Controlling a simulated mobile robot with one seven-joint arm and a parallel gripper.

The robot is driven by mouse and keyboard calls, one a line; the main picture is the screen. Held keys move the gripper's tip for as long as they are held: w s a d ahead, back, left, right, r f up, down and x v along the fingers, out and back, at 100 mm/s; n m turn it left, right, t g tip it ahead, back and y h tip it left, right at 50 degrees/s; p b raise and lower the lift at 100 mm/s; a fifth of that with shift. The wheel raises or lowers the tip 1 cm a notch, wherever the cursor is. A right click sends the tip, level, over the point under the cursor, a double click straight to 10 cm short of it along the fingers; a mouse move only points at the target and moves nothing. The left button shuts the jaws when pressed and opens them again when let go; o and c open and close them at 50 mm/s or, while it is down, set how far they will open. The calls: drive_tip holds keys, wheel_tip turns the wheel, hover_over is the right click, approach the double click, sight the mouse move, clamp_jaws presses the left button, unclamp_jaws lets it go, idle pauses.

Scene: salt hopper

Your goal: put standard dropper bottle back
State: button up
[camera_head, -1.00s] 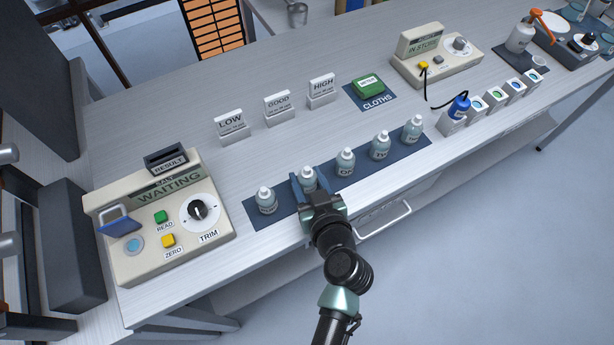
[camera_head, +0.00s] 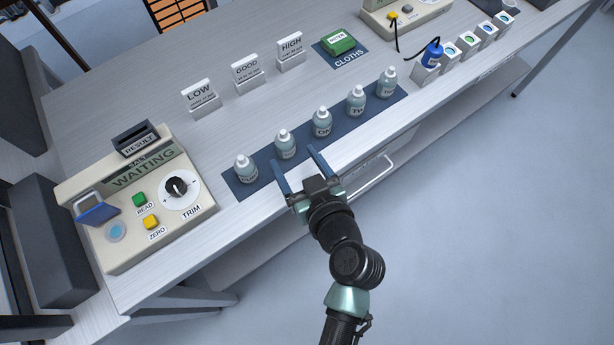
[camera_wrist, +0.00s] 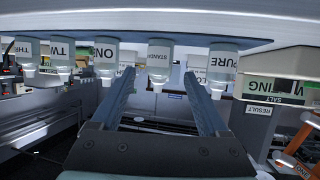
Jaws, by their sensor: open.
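The standard dropper bottle (camera_head: 286,146) stands upright on the dark blue mat (camera_head: 240,189), second from the left in a row of pale bottles with white caps. My gripper (camera_head: 295,160) is open and empty at the front edge of the mat, just in front of the standard bottle and apart from it. In the wrist view, which is upside down, the standard bottle (camera_wrist: 160,52) shows its label between my two spread fingers (camera_wrist: 160,78), a little beyond their tips.
The PURE bottle (camera_head: 246,170) stands left of the standard bottle, and bottle ONE (camera_head: 322,124) stands right of it. A salt meter reading WAITING (camera_head: 143,200) sits at the left. LOW, GOOD and HIGH signs stand behind. The bench front is clear.

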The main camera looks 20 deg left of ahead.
drive_tip(key=b+v, duration=0.1)
drive_tip(key=v, duration=0.4)
drive_tip(key=shift+s+d+r, duration=0.1)
drive_tip(key=shift+s+r, duration=0.05)
drive_tip(key=shift+s, duration=0.05)
drive_tip(key=shift+w, duration=0.1)
drive_tip(key=w+d+r+m+t+h, duration=0.1)
drive_tip(key=w+r+t, duration=0.25)
drive_tip(key=r, duration=0.65)
drive_tip(key=w+d+r+m+t+h, duration=0.1)
drive_tip(key=w+r+t+h, duration=0.3)
drive_tip(key=r, duration=0.7)
drive_tip(key=w+d+r+m+t+y, duration=0.15)
drive_tip(key=w+r, duration=0.35)
drive_tip(key=r, duration=0.5)
drive_tip(key=s+d+r+m+t+h, duration=0.1)
drive_tip(key=s+r+t, duration=0.3)
drive_tip(key=r, duration=0.8)
drive_tip(key=s+d+r+m+t+h, duration=0.2)
drive_tip(key=s+r+m+t+h, duration=0.1)
drive_tip(key=r, duration=0.9)
drive_tip(key=s+t+h, duration=0.1)
drive_tip(key=s, duration=0.1)
drive_tip(key=shift+s+d+r+m, duration=0.2)
drive_tip(key=shift+s+r+m, duration=0.05)
drive_tip(key=shift+s+m, duration=0.1)
